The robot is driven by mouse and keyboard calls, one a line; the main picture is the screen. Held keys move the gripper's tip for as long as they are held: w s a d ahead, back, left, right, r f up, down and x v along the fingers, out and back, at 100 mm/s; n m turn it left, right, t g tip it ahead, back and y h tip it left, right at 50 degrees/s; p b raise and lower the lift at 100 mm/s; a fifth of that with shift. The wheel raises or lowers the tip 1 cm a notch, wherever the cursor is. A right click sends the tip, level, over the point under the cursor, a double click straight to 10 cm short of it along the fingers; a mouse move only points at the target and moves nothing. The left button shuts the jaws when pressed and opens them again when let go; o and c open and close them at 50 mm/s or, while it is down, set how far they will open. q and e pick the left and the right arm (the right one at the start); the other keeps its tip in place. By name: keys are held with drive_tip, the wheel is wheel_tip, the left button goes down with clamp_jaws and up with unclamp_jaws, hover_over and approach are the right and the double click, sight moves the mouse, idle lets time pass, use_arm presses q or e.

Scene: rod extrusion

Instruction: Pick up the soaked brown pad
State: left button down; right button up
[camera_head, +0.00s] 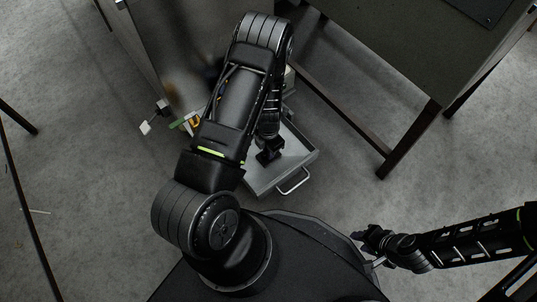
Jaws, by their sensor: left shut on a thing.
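My left arm reaches down through the middle of the view. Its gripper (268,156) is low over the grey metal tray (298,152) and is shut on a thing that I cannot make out. I cannot clearly pick out the brown pad, and my left arm covers the tray's left part. I cannot tell whether the gripper touches the tray's floor. My right gripper (367,241) is at the lower right, beside my base and well apart from the tray; its fingers are too small and dark to read.
The tray has a handle (293,181) at its front. Machine panels stand behind it, and a dark-legged table (407,135) stands to the right. A small white block (145,128) and a yellow-and-green item (190,121) show left of my arm. Grey floor lies open at left.

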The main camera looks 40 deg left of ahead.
use_arm(q)
wheel_tip(320, 180, up, 9)
drive_tip(key=p, duration=0.4)
drive_tip(key=shift+r, duration=0.55)
